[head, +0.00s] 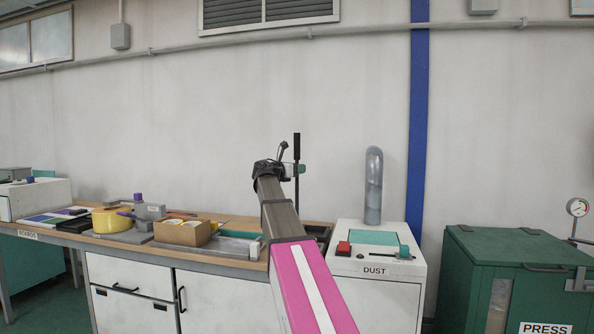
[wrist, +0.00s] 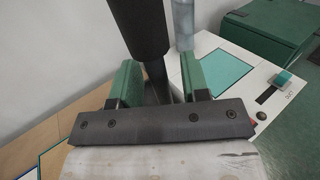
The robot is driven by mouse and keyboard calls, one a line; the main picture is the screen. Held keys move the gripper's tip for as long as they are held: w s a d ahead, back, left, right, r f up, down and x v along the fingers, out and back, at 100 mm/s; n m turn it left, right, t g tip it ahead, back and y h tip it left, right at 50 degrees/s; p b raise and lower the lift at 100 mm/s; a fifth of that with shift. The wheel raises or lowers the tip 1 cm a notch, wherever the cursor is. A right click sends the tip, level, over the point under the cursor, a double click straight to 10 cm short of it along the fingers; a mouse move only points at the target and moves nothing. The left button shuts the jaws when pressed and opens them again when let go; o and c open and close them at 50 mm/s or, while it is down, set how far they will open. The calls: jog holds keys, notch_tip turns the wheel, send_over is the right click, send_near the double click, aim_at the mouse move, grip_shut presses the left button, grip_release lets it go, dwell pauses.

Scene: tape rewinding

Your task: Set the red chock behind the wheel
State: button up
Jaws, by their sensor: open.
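In the wrist view only a speck of red (wrist: 259,116) shows by the gripper's right end. I see no clear wheel; a round yellow thing (head: 110,220) stands on the bench at left. My gripper (head: 295,170) is raised above the bench's right end, left of the cabinet. In the wrist view its green fingers (wrist: 160,82) are open, with a black upright rod (wrist: 145,28) showing between them, not visibly gripped.
The white DUST cabinet (head: 380,268) has a teal panel, a green-capped switch (head: 404,252) and a grey pipe (head: 373,185). The wooden bench (head: 225,228) carries a cardboard box (head: 182,232) and grey fixtures. A green PRESS cabinet (head: 490,250) stands right. The wall is behind.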

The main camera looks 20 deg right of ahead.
jog(key=v, duration=1.2)
